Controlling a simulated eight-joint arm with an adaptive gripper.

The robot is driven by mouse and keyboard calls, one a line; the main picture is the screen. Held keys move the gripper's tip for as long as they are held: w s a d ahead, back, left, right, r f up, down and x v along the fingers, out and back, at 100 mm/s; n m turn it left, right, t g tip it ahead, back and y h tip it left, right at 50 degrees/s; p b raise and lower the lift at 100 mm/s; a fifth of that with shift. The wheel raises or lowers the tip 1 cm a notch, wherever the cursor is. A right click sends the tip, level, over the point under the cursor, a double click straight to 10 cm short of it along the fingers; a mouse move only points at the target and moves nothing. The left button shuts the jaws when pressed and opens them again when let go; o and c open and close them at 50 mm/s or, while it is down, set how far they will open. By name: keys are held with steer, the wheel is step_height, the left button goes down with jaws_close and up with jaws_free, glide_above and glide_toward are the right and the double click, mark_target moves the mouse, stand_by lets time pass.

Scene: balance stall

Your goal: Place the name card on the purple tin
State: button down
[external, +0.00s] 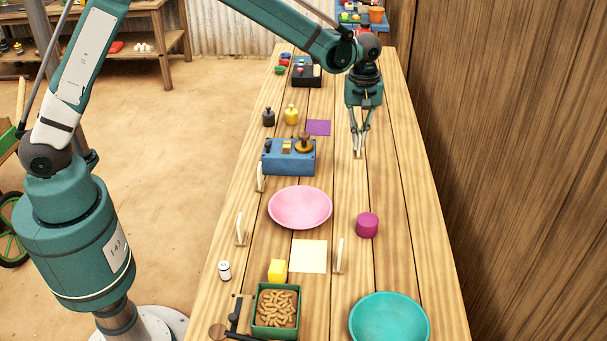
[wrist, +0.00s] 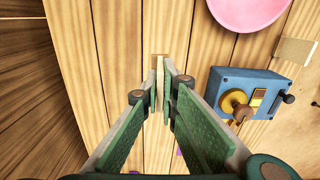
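The purple tin (external: 367,225) is a short round tin standing on the table right of the pink plate. My gripper (external: 358,152) is at the right side of the table, farther back than the tin. In the wrist view, its fingers (wrist: 161,88) are close together with a thin pale wooden name card (wrist: 160,66) between their tips. The card's lower end shows small below the fingertips in the external view (external: 358,155). I cannot tell whether the card touches the table. The tin is out of the wrist view.
Similar upright cards stand at the left (external: 240,229) and near the yellow sheet (external: 339,256). A blue scale box (external: 289,157), pink plate (external: 300,207) and teal bowl (external: 389,320) are on the table. A wooden wall (external: 500,150) runs along the right. The tin's top is clear.

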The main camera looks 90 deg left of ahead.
steer(key=w+d+r+p, duration=0.1)
steer(key=d+r, duration=0.1)
steer(key=d, duration=0.9)
steer(key=w+d+r+p, duration=0.1)
steer(key=d, duration=1)
steer(key=shift+w+d+r+p, duration=0.2)
steer(key=shift+w+r+p, duration=0.2)
glide_above(368, 219)
step_height(368, 219, down, 6)
steer(key=shift+f, duration=0.15)
steer(key=shift+f, duration=0.1)
steer(key=shift+f, duration=1.75)
steer(key=shift+f, duration=0.15)
